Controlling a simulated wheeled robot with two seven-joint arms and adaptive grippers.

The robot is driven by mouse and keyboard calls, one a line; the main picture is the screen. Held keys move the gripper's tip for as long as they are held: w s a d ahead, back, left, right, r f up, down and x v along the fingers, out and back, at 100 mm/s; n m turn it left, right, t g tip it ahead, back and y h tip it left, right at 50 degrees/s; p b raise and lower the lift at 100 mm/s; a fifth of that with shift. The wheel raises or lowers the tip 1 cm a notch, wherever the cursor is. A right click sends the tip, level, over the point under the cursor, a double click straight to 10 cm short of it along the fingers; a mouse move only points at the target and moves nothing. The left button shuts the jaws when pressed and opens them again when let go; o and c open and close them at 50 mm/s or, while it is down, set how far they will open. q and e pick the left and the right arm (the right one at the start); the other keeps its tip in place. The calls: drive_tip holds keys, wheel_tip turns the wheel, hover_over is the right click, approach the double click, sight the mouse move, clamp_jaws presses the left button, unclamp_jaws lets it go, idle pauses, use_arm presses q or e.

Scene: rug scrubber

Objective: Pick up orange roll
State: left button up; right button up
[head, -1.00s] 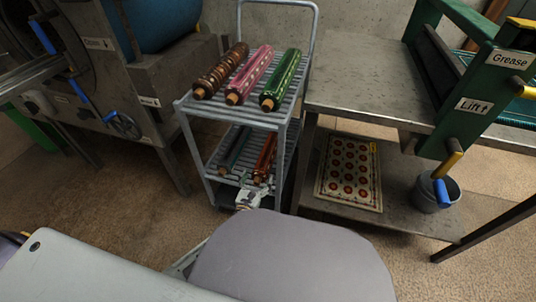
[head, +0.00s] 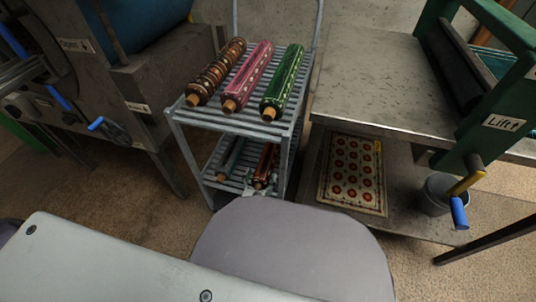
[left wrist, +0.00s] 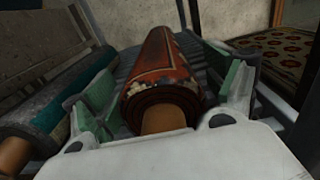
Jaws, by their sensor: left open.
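The orange roll (head: 264,164) lies on the lower shelf of the grey slatted cart (head: 205,120). In the left wrist view the orange roll (left wrist: 160,75) is a rolled rug with a patterned edge and a brown core end facing me. My left gripper (left wrist: 165,85) is open, with one green-padded finger on each side of the roll's near end. I cannot tell whether the fingers touch it. In the head view my left gripper (head: 258,190) is small and mostly hidden behind my own arm. My right gripper is not in view.
A teal roll (head: 231,157) lies left of the orange roll on the same shelf. Brown (head: 217,72), pink (head: 248,77) and green (head: 283,83) rolls lie on the cart's upper shelf. A metal table (head: 375,85) stands at right, a patterned rug (head: 352,172) below it.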

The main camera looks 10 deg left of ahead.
use_arm(q)
drive_tip(key=shift+w, duration=0.1)
idle(0.3)
drive_tip(key=shift+c, duration=0.4)
drive_tip(key=c, duration=1.7)
drive_tip(key=shift+r, duration=0.15)
